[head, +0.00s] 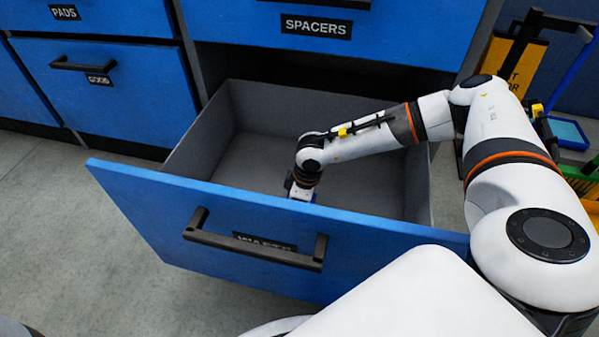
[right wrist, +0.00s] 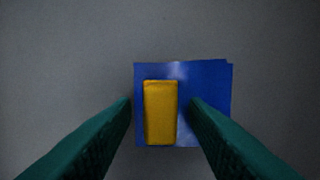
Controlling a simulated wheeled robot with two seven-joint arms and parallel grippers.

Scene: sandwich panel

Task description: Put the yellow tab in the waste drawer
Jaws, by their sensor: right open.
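The yellow tab (right wrist: 160,112) is a small upright-looking block in the right wrist view. It lies over a flat blue square piece (right wrist: 207,78) on a grey surface. My right gripper (right wrist: 161,118) is open, with one dark finger on each side of the tab and a narrow gap on both sides. In the head view my right gripper (head: 301,194) reaches down inside the open waste drawer (head: 140,182), close behind its blue front. Its fingertips and the tab are hidden there by the drawer front. My left gripper is not in view.
The spacers drawer (head: 405,28) above is shut, as are the pads drawer (head: 115,14) and the drawer below it (head: 140,95) at the left. The waste drawer's back and left interior look empty. A yellow sign (head: 523,68) and a blue tray (head: 568,132) stand at the right.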

